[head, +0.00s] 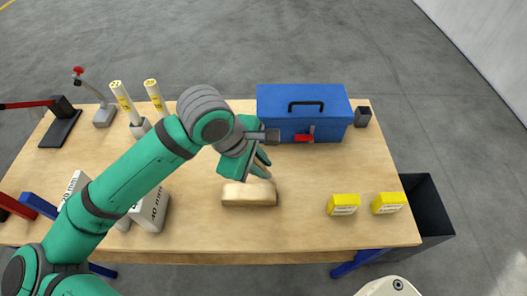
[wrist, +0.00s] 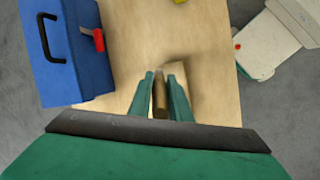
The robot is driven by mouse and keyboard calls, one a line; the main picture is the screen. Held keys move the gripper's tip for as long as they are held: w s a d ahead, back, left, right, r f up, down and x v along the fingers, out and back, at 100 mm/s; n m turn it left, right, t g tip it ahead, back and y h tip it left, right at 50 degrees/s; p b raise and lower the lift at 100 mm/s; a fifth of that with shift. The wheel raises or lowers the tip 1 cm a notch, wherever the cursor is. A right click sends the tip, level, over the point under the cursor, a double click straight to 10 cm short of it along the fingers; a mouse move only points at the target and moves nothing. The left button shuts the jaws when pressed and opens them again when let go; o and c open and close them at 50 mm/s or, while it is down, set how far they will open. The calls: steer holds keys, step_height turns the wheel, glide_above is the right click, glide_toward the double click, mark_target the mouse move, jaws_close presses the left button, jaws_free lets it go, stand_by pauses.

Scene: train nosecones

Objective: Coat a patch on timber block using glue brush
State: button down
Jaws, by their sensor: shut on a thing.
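The timber block (head: 249,197), a pale wooden piece with a lighter top, lies on the workbench near its front middle. My gripper (head: 262,163) is just above and behind the block in the head view. In the wrist view my gripper (wrist: 160,88) has its two green fingers shut on a thin brown piece, which looks like the handle of the glue brush (wrist: 160,99). The brush's bristles are hidden, so I cannot tell whether they touch the block. I cannot make out a glue patch on the block.
A blue toolbox (head: 274,126) with a red latch stands behind the gripper. A small dark cup (head: 362,117) is beside it. Two yellow boxes (head: 343,205) (head: 388,203) sit at right on the workbench (head: 300,238). A black bin (head: 428,205) stands off the right edge.

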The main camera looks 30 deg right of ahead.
steer(key=shift+w+a+r, duration=0.1)
steer(key=shift+r, duration=2.95)
